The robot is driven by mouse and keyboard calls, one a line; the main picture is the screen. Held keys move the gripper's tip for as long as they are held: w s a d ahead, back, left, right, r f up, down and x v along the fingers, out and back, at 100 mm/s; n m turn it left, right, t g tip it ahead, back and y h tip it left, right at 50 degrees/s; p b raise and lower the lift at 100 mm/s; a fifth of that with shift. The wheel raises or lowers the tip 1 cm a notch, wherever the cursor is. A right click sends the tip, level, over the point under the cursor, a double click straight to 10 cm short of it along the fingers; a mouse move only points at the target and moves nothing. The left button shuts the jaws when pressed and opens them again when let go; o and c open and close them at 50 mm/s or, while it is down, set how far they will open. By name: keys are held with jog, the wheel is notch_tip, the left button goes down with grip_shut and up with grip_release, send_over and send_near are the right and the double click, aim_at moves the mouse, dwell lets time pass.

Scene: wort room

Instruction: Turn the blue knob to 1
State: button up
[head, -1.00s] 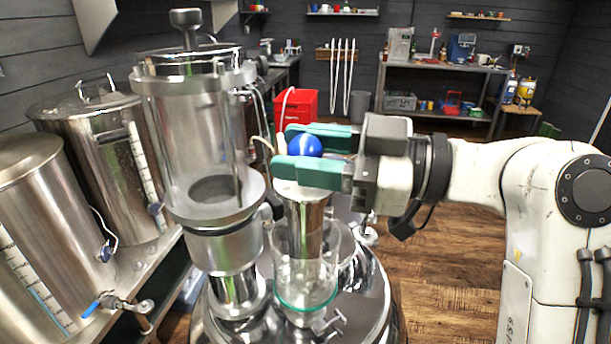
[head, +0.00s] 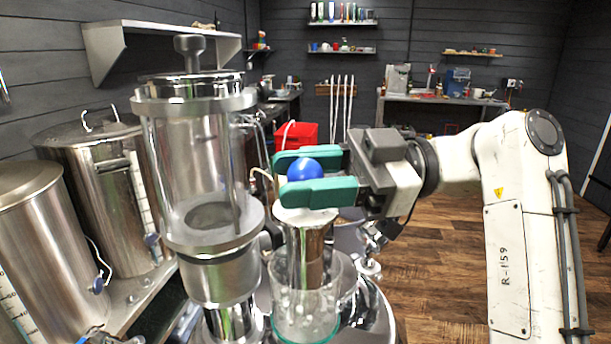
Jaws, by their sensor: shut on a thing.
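The blue knob (head: 303,169) is a round, glossy ball on top of a metal column (head: 306,225) with a pale cap. My gripper (head: 287,178) comes in from the right, and its two green fingers are shut on the knob, one on the far side and one on the near side. The near finger hides the knob's lower part. No number, scale or pointer mark can be read on or around the knob.
A clear glass cylinder with metal rings (head: 195,160) stands close left of my gripper. A glass vessel (head: 305,300) surrounds the column's lower part. Steel kettles (head: 100,180) stand at the left. A red bin (head: 296,135) is behind. The wooden floor at right is clear.

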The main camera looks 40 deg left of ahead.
jog(key=shift+a+f, duration=0.1)
jog(key=shift+f, duration=0.25)
jog(key=o, duration=1)
jog(key=shift+r, duration=0.15)
jog(key=shift+w, duration=0.2)
jog(key=b+v, duration=0.1)
jog(key=v, duration=0.9)
jog(key=shift+w+d, duration=0.1)
jog(key=shift+d, duration=0.1)
